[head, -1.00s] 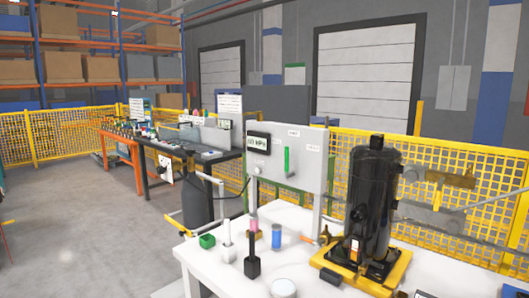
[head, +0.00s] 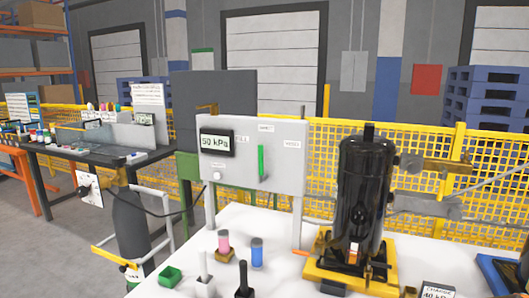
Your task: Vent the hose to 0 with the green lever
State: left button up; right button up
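The green lever (head: 260,161) stands upright on the front of a light grey control panel (head: 285,170). A display (head: 217,143) on the panel's left reads about 50 kPa. A dark hose (head: 165,214) runs from the panel's lower left side toward a grey cylinder (head: 130,225). A thin pale line (head: 505,168) shows at the right; I cannot tell where it ends. Neither of my grippers is in view, and nothing is seen touching the lever.
The black compressor (head: 365,195) stands on a yellow base right of the panel. Yellow fencing (head: 480,210) runs behind.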

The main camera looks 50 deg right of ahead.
aim_at(260, 160)
jog(key=i+j+z, duration=0.2)
jog(key=i+z, duration=0.25)
jog(key=i+j+z, duration=0.85)
jog(key=k+l, duration=0.05)
jog(key=k, duration=0.05)
